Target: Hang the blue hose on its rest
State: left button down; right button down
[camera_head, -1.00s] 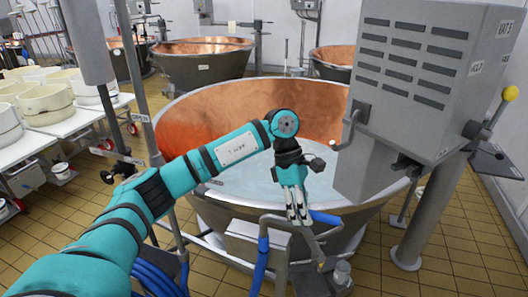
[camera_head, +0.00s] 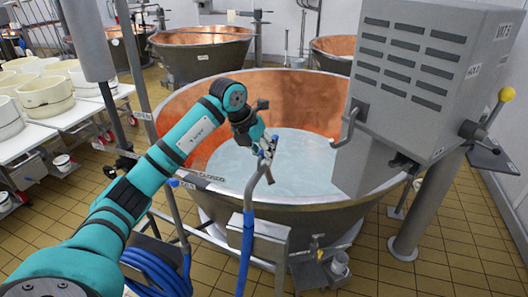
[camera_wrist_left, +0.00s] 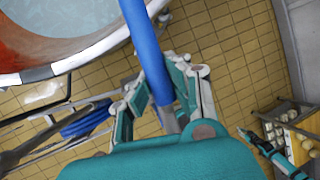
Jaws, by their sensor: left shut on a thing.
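My left gripper (camera_head: 268,148) is shut on the blue hose (camera_head: 247,240) near its upper end and holds it above the front rim of the near copper vat. A grey metal pipe end points down beside the fingers. The hose hangs down in front of the vat. In the left wrist view the hose (camera_wrist_left: 144,45) runs between the fingers (camera_wrist_left: 165,98). A teal and black arm part (camera_wrist_left: 280,150), apparently my right gripper, is small at the lower right there; its jaws are unclear. I cannot tell which fitting is the hose rest.
The near copper vat (camera_head: 300,203) holds pale liquid. A grey control box (camera_head: 425,70) stands at its right. A blue hose coil (camera_head: 155,270) hangs low at left. A grey bracket and tap (camera_head: 317,245) are at the vat's front. White tubs (camera_head: 45,93) stand on tables at left.

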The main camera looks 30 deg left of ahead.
pick_arm(q)
jog(key=shift+f+b, duration=6.65)
jog(key=shift+f, duration=3.05)
jog(key=shift+f, duration=0.3)
